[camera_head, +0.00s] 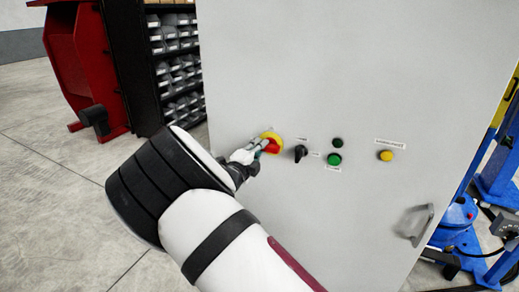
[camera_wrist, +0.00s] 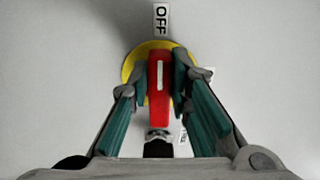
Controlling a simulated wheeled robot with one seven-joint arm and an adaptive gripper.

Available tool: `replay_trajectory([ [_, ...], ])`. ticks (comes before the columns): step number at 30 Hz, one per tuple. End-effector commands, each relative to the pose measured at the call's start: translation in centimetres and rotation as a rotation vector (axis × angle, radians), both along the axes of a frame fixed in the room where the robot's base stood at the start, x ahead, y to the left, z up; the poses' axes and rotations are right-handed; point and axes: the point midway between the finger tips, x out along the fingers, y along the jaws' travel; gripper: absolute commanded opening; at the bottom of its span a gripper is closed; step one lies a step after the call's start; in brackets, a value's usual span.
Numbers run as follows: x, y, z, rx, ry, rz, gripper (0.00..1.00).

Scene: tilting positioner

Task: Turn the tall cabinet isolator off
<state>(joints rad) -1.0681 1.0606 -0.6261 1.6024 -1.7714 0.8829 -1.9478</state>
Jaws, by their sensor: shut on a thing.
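The tall grey cabinet (camera_head: 300,60) fills the middle of the head view. Its isolator has a yellow round plate (camera_head: 271,135) and a red handle (camera_head: 272,148). In the wrist view the red handle (camera_wrist: 159,95) stands between my two fingers, with the yellow plate (camera_wrist: 128,68) behind it. The white mark on the handle points up the picture, towards the OFF label (camera_wrist: 161,18). My gripper (camera_head: 262,146) is shut on the red handle; it also shows in the wrist view (camera_wrist: 162,78). Another label (camera_wrist: 183,134) is mostly hidden by the right finger.
Right of the isolator are a black selector switch (camera_head: 300,152), a green button (camera_head: 335,159), a dark green button (camera_head: 337,143) and a yellow button (camera_head: 386,155). A door handle (camera_head: 413,223) juts out lower right. Bin shelving (camera_head: 172,60) stands left; floor (camera_head: 60,200) there is clear.

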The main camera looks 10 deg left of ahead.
Motion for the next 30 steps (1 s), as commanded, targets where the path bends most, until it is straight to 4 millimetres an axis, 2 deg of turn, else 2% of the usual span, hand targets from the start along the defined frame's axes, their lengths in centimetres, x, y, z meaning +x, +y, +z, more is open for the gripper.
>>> replay_trajectory([
  [5,0.0,0.1,-0.1,-0.002,0.002,0.003,0.00],
  [6,0.0,0.1,-0.1,-0.002,0.002,0.003,0.27],
  [8,0.0,0.1,-0.1,-0.002,0.002,0.003,0.38],
  [20,-0.6,0.3,0.0,0.000,0.001,0.003,0.38],
  [23,-1.8,0.8,0.0,0.000,0.002,0.004,0.38],
  [30,-6.4,2.5,-0.1,-0.001,0.003,0.006,0.38],
])
